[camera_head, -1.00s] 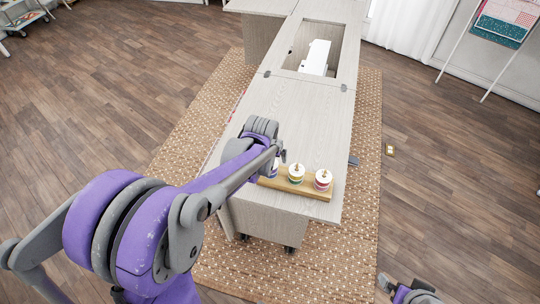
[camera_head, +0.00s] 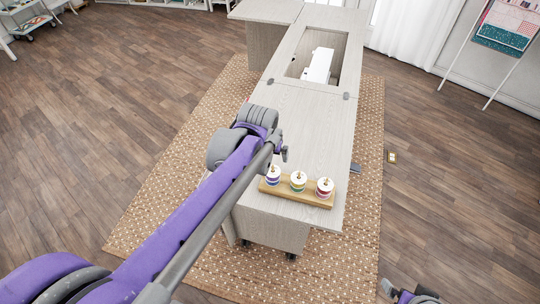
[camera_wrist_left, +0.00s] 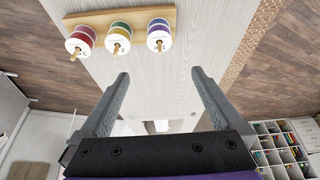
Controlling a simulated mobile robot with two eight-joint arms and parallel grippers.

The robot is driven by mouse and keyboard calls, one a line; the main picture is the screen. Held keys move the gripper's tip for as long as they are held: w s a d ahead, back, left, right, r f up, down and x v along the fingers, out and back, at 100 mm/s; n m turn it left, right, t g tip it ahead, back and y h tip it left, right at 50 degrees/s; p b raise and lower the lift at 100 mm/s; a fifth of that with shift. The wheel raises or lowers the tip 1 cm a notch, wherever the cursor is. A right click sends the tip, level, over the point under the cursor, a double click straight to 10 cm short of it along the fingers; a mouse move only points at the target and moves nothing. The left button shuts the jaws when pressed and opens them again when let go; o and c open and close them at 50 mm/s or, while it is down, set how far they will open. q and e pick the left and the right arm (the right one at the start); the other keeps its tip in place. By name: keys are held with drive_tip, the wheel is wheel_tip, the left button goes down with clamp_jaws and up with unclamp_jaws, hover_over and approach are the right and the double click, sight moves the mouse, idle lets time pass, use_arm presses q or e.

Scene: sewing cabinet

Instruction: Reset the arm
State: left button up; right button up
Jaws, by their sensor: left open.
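My left gripper (camera_wrist_left: 160,76) is open and empty in the left wrist view, its two grey fingers spread above the pale wood cabinet top (camera_head: 305,130).
A white sewing machine (camera_head: 319,66) sits in the cabinet's opening. The cabinet stands on a tan patterned rug (camera_head: 190,160). A quilt stand (camera_head: 507,28) is at the upper right. The wood floor (camera_head: 110,100) is clear on the left.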

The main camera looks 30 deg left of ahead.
idle(0.5)
use_arm(q)
drive_tip(key=s+d+f+m, duration=0.1)
drive_tip(key=s+d, duration=0.3)
drive_tip(key=s, duration=0.4)
drive_tip(key=s+d+f+m+t+h, duration=0.1)
drive_tip(key=s+d+f+m, duration=0.1)
drive_tip(key=s+d, duration=0.3)
drive_tip(key=s+f, duration=0.1)
drive_tip(key=s, duration=0.2)
drive_tip(key=shift+f, duration=0.2)
drive_tip(key=shift+w, duration=0.15)
